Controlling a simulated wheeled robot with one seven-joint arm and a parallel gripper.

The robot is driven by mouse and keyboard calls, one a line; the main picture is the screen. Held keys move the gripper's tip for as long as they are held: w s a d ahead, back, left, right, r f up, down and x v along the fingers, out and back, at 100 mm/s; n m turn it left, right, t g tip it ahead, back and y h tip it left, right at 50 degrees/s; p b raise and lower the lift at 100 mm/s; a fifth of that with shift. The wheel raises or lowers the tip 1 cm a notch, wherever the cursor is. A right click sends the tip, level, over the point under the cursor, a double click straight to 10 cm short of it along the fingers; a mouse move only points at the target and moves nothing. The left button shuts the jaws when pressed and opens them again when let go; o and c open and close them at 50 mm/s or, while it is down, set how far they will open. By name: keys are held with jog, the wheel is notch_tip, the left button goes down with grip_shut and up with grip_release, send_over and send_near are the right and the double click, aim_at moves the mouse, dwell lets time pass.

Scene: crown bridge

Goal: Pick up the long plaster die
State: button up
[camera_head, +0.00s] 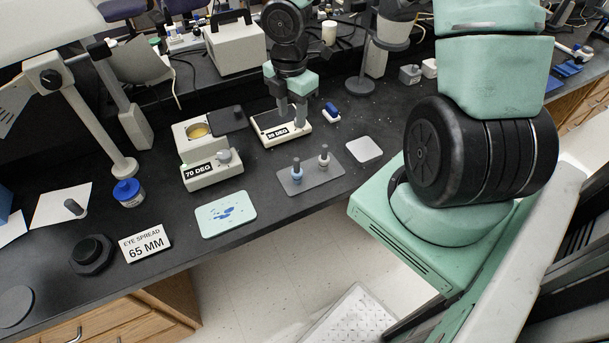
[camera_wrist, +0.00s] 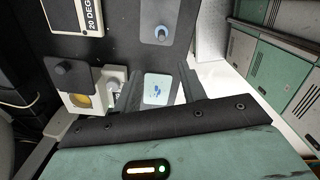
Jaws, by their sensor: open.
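A dark grey tray (camera_head: 312,178) lies near the bench's front edge. Two small upright pieces stand on it: one with a light blue base (camera_head: 297,173) at left and one with a beige base (camera_head: 323,158) at right. Both have dark grey tops; I cannot tell which is the long plaster die. My gripper (camera_head: 293,116) points down, open and empty, behind the tray by the "20 DEG" block. Its two fingers also show in the wrist view (camera_wrist: 158,82), apart.
A "20 DEG" block (camera_head: 268,131) stands beside my gripper. A "70 DEG" unit (camera_head: 212,171) with a yellow well stands left. A pale pad with blue marks (camera_head: 226,225), a white square (camera_head: 364,149) and a blue-and-white item (camera_head: 332,112) lie around the tray.

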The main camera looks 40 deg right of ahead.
aim_at(296, 159)
jog(key=f+b, duration=0.4)
jog(key=f, duration=0.8)
jog(key=shift+d+f, duration=0.1)
jog(key=shift+d, duration=0.1)
jog(key=shift+s+f+b, duration=0.2)
jog(key=shift+f+b, duration=1.05)
jog(key=shift+f, duration=1.45)
grip_shut()
